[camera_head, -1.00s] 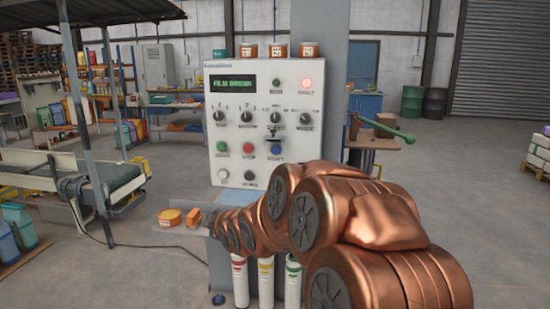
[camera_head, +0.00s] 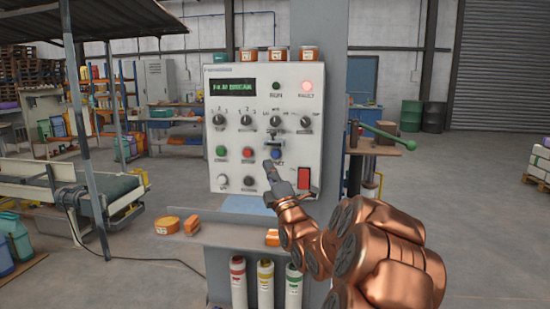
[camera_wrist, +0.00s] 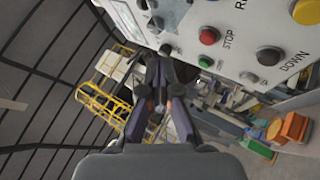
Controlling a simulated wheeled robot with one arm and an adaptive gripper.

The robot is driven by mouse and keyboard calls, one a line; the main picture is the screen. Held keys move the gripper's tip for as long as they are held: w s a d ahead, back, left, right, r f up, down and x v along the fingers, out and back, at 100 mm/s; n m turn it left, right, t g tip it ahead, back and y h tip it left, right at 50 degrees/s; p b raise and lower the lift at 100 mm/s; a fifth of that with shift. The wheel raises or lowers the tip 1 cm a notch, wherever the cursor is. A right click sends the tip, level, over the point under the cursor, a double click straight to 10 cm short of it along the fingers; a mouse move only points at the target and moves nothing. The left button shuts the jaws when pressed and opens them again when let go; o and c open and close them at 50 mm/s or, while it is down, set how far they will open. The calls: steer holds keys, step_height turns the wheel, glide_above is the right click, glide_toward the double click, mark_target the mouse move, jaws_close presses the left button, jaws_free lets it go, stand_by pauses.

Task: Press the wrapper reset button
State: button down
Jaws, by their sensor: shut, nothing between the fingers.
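The control panel (camera_head: 228,170) stands upright on a grey column. Its blue button (camera_head: 276,154), with a label that seems to read RESET, is at the right of the green, red and blue row. My gripper (camera_head: 267,164) is shut and empty, its tip just below and left of the blue button in the head view. I cannot tell whether it touches the panel. In the wrist view the shut fingers (camera_wrist: 165,50) point towards the panel beside the red STOP button (camera_wrist: 209,36). I cannot make out the blue button there.
The panel has dials, a lit red lamp (camera_head: 307,85), a display (camera_head: 233,87) seeming to read FILM BREAK, and a red switch (camera_head: 304,178) close right of my gripper. A shelf (camera_head: 195,237) with orange items juts out below. A green lever (camera_head: 388,136) is at right.

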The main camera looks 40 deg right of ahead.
mark_target(276, 154)
steer(key=shift+w+d, duration=0.15)
steer(key=w+d+p, duration=0.4)
steer(key=d+p, duration=0.1)
steer(key=d, duration=0.2)
steer(key=shift+w, duration=0.4)
stand_by(0.4)
steer(key=shift+w+d+f+b, duration=0.15)
steer(key=shift+w+d+b, duration=0.1)
steer(key=shift+b, duration=0.45)
stand_by(0.9)
